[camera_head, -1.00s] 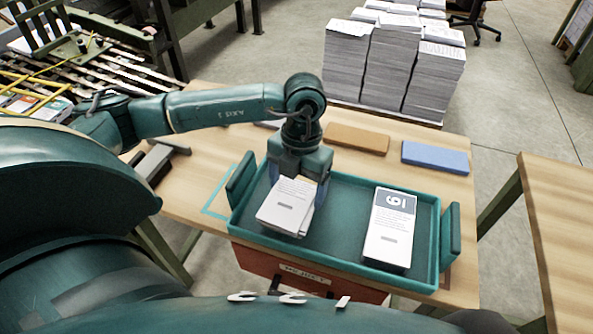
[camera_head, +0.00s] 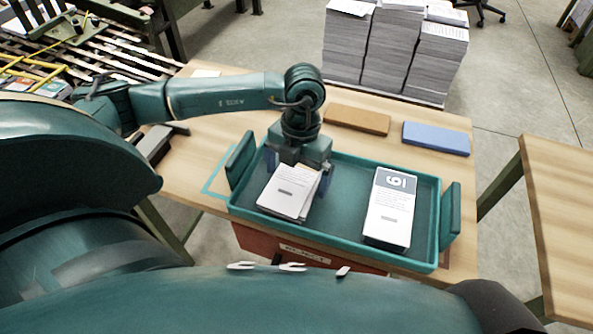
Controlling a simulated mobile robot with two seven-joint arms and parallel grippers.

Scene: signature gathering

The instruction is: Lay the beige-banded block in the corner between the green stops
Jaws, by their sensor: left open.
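A white printed paper block (camera_head: 289,191) lies at the left end of the teal tray (camera_head: 340,180), slightly fanned. A little beige shows at its far edge, but the gripper hides most of that end. My left gripper (camera_head: 298,168) is over that far end, open, with a finger at each side; I cannot tell whether they touch the paper. A second block (camera_head: 389,208), with a grey-blue band, lies at the tray's right. Green upright plates stand at the tray's left end (camera_head: 240,160) and right end (camera_head: 450,212). My right gripper is out of view.
A brown block (camera_head: 357,119) and a blue block (camera_head: 436,138) lie on the wooden table behind the tray. Tall paper stacks (camera_head: 395,50) stand beyond. A red box labelled reject (camera_head: 305,250) is below the front edge. The tray's middle is clear.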

